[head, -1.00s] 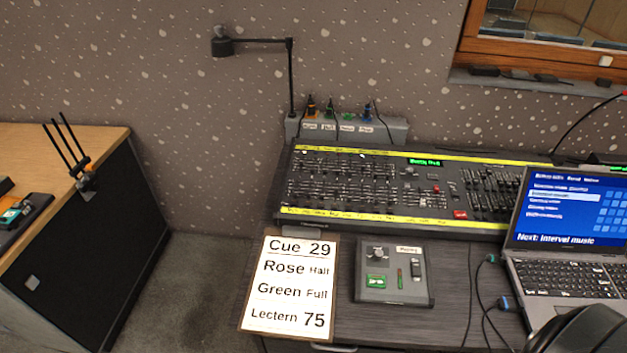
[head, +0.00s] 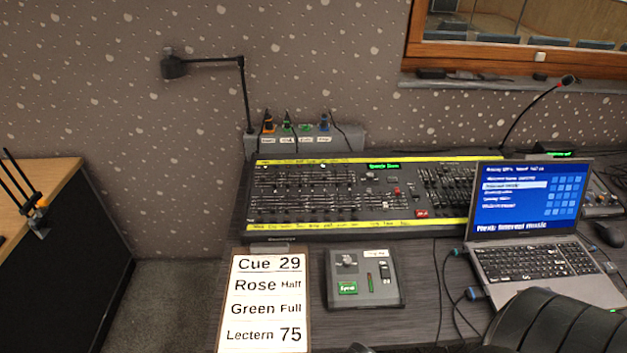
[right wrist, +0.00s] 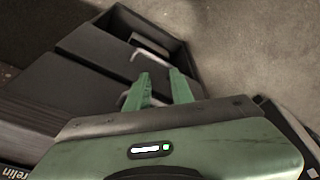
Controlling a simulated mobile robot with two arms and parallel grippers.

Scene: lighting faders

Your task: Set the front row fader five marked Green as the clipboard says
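The lighting desk (head: 408,207) stands on the table in the head view, with rows of small faders between yellow label strips. Its front row (head: 310,202) is at the left, above the lower strip. The labels are too small to read, so I cannot pick out the fader marked Green or its setting. The clipboard (head: 265,296) in front reads Cue 29, Rose Half, Green Full, Lectern 75. My right gripper (right wrist: 159,78) shows in the right wrist view, its green fingers apart and empty, away from the desk. My left gripper is not in view.
A small control box (head: 364,301) sits right of the clipboard. An open laptop (head: 530,205) stands at the right, with cables beside it. A desk lamp (head: 174,67) rises behind. In the right wrist view, dark drawers or boxes (right wrist: 98,65) lie below the gripper.

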